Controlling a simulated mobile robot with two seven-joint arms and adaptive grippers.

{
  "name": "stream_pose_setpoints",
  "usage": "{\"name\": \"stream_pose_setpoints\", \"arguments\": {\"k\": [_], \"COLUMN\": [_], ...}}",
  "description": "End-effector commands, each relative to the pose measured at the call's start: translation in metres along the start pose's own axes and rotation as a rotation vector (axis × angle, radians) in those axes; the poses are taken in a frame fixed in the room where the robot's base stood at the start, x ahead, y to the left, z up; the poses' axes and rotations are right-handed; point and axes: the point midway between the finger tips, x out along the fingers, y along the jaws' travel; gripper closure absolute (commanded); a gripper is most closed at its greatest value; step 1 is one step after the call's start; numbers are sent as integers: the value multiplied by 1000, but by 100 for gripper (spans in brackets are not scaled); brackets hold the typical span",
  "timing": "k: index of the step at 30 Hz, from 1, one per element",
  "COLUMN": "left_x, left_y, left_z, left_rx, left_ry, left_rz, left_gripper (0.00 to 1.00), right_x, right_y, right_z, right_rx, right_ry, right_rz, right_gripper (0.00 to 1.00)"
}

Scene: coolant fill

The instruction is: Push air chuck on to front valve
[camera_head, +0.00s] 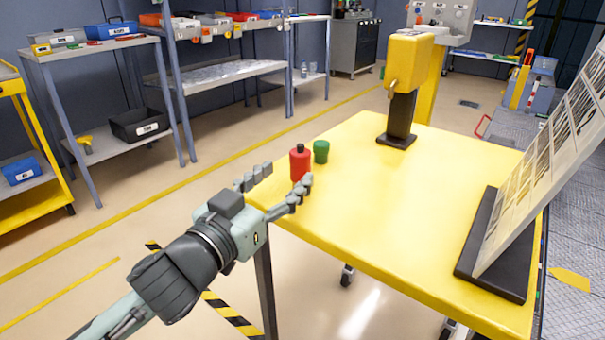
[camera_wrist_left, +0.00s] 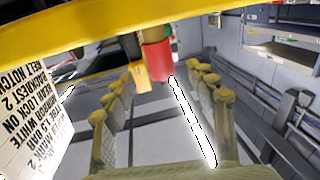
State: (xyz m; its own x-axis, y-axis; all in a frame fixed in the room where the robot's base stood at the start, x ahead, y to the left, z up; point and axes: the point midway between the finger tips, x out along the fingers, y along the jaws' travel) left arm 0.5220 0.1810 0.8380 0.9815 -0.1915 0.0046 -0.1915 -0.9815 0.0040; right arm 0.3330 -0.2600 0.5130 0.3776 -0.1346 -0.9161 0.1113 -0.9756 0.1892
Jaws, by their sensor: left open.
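No air chuck and no front valve can be made out in either view. My left gripper (camera_head: 289,173) is open and empty at the near left edge of the yellow table. A red bottle (camera_head: 299,164) with a dark cap stands upright on the table, right by the fingertips; its lower part is hidden behind one finger. In the left wrist view the red bottle (camera_wrist_left: 159,61) lies ahead, in line with the gap between the spread fingers (camera_wrist_left: 160,72). A green cup (camera_head: 321,152) stands just right of the bottle. My right gripper is not in view.
The yellow table (camera_head: 400,200) is mostly clear in the middle. A yellow dispenser (camera_head: 408,62) on a black stand is at its back. A tilted printed board (camera_head: 540,150) on a black base (camera_head: 493,280) is at its right. Shelves with bins (camera_head: 140,125) stand at back left.

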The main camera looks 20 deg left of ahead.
Motion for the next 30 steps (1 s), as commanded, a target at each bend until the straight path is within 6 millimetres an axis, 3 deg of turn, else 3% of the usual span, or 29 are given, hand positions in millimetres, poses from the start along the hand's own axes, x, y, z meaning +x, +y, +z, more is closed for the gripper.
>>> {"name": "stream_pose_setpoints", "arguments": {"k": [9,19,28,30], "left_x": [13,56,61,61], "left_y": [0,-1,-1,-1], "left_z": [0,-2,-1,-1], "left_rx": [4,4,4,4], "left_ry": [-3,-2,-4,-4], "left_rz": [-1,-2,-1,-1], "left_gripper": [43,43,43,51], "right_x": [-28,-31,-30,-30], "right_y": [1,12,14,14], "right_z": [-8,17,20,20], "right_rx": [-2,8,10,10], "right_ry": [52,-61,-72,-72], "right_rz": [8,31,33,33], "right_gripper": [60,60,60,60]}}
